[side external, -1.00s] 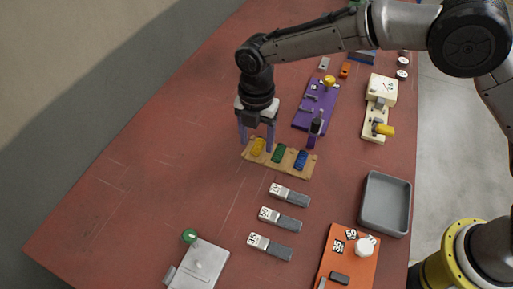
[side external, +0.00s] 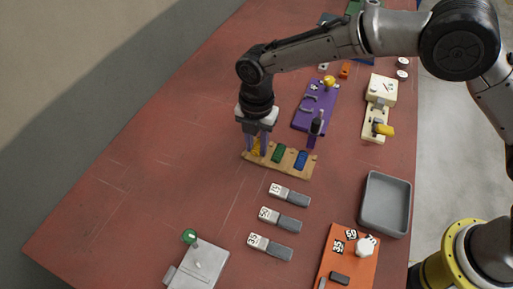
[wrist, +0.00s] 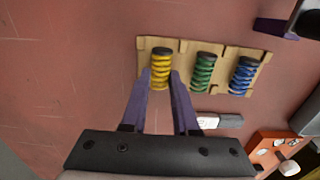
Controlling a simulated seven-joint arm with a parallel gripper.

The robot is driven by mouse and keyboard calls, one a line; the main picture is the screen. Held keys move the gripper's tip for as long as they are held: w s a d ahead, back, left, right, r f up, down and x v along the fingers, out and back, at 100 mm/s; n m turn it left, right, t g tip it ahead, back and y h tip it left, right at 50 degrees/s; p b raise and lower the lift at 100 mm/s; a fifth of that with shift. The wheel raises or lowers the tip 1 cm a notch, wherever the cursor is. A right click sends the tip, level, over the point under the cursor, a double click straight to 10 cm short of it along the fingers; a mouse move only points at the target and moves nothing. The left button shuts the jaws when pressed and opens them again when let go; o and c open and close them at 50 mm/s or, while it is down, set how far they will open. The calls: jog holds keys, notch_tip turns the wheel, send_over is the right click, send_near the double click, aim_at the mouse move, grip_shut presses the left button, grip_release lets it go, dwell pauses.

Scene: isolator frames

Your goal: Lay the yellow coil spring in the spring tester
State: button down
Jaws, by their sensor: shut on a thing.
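The yellow coil spring (wrist: 161,70) lies in the left place of a tan wooden rack (wrist: 214,49); in the side view the spring (side external: 256,152) is partly hidden by my fingers. My gripper (wrist: 161,79) points down and is shut on the spring, one purple finger on each side. The spring appears still at the rack (side external: 312,166). No device is clearly marked as the spring tester; a cream device with a yellow handle (side external: 375,124) and a dial-like mark stands at the right back, and may be it.
Green (side external: 279,153) and blue (side external: 301,160) springs lie in the rack to the right. A purple board (side external: 307,115) stands behind. Several labelled grey blocks (side external: 289,195), a grey tray (side external: 372,205), an orange board (side external: 340,265) and a grey green-knobbed device (side external: 200,265) lie in front. The left table is clear.

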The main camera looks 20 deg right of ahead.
jog(key=shift+r, duration=0.15)
jog(key=shift+r, duration=0.65)
jog(key=s+d+r, duration=0.8)
jog(key=s+r, duration=0.3)
jog(key=w+d+f, duration=0.1)
jog(key=w+d, duration=0.1)
jog(key=d, duration=0.6)
jog(key=w+d+f, duration=0.1)
jog(key=w+d, duration=0.2)
jog(key=d, duration=0.6)
jog(key=w+d+f, duration=0.1)
jog(key=w+d, duration=0.2)
jog(key=d, duration=0.6)
jog(key=shift+w+d+f, duration=0.15)
jog(key=shift+w+f, duration=0.1)
jog(key=shift+f, duration=0.15)
jog(key=shift+f, duration=0.15)
